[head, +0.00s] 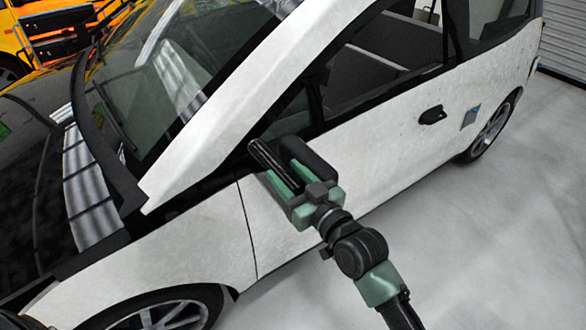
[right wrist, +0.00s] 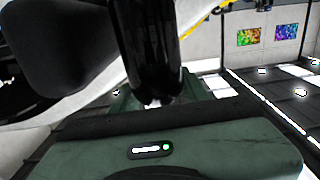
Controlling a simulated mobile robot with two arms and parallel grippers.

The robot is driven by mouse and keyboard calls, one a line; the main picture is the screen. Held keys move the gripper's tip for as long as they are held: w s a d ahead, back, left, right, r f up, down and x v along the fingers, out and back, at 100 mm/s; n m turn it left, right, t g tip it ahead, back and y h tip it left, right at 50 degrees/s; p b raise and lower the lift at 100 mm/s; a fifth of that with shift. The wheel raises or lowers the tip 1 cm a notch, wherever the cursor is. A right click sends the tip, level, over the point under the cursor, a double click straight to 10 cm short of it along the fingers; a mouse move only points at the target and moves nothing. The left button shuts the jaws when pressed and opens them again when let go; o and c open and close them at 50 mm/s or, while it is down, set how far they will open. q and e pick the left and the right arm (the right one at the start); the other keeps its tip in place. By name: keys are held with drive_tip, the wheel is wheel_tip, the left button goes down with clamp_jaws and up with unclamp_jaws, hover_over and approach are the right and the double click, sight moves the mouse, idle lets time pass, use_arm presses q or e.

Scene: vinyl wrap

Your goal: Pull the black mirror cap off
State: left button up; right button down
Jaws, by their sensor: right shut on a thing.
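The black mirror cap (head: 268,163) is a glossy, dark, curved piece beside the car's front side window. It also shows in the right wrist view (right wrist: 150,45), upright at the middle. My right gripper (head: 283,179) is shut on it, with green fingers around its lower part. The matte dark mirror body (head: 312,160) stands just to the right of the cap in the head view. It fills the upper left of the right wrist view (right wrist: 60,45). A gap shows between cap and mirror body there. My left gripper is not in view.
The white car (head: 330,150) fills most of the head view, with its door handle (head: 432,115) farther right. The grey floor (head: 500,230) is clear at the lower right. An orange vehicle (head: 70,25) stands behind the car.

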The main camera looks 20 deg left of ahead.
sight(269, 183)
drive_tip(key=shift+s+a+p, duration=0.55)
drive_tip(key=shift+s+a, duration=0.15)
drive_tip(key=shift+s, duration=0.2)
drive_tip(key=shift+s+a+p, duration=0.5)
drive_tip(key=shift+s+a, duration=0.2)
drive_tip(key=shift+s, duration=0.2)
